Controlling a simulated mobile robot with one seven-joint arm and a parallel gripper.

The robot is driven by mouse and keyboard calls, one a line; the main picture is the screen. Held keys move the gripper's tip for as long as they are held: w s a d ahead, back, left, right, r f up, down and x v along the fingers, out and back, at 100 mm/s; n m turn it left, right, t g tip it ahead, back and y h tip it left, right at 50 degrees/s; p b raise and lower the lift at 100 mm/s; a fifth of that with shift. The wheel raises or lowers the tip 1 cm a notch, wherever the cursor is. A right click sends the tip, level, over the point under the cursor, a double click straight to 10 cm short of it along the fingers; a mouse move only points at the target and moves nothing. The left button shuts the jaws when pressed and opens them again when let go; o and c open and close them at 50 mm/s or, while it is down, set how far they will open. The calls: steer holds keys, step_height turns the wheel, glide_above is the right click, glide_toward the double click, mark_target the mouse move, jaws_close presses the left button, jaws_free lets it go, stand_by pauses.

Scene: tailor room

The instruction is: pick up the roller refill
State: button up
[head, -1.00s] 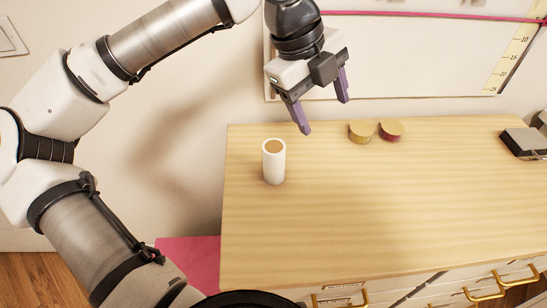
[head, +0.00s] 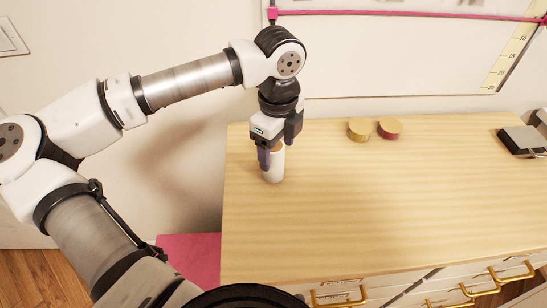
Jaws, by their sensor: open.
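The roller refill (head: 276,168) is a white upright cylinder with a tan top. It stands on the left part of the wooden dresser top. My gripper (head: 276,157) points down over it with its purple fingers open. One finger shows in front of the refill's left side, and the upper part of the refill is partly hidden by the gripper. I cannot tell whether the fingers touch it.
Two small round rolls, one yellow (head: 359,129) and one dark red with a tan top (head: 390,128), sit behind and to the right. A dark grey box-like object (head: 523,142) lies at the far right. The middle of the wooden top (head: 400,200) is clear.

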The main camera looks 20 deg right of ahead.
mark_target(274, 161)
steer(key=shift+w+a+f+p, duration=0.15)
steer(key=shift+f+p, duration=0.2)
steer(key=shift+f, duration=0.8)
steer(key=shift+a+f+p, duration=0.15)
steer(key=shift+f+p, duration=0.2)
steer(key=shift+f, duration=0.8)
steer(key=c, duration=1.1)
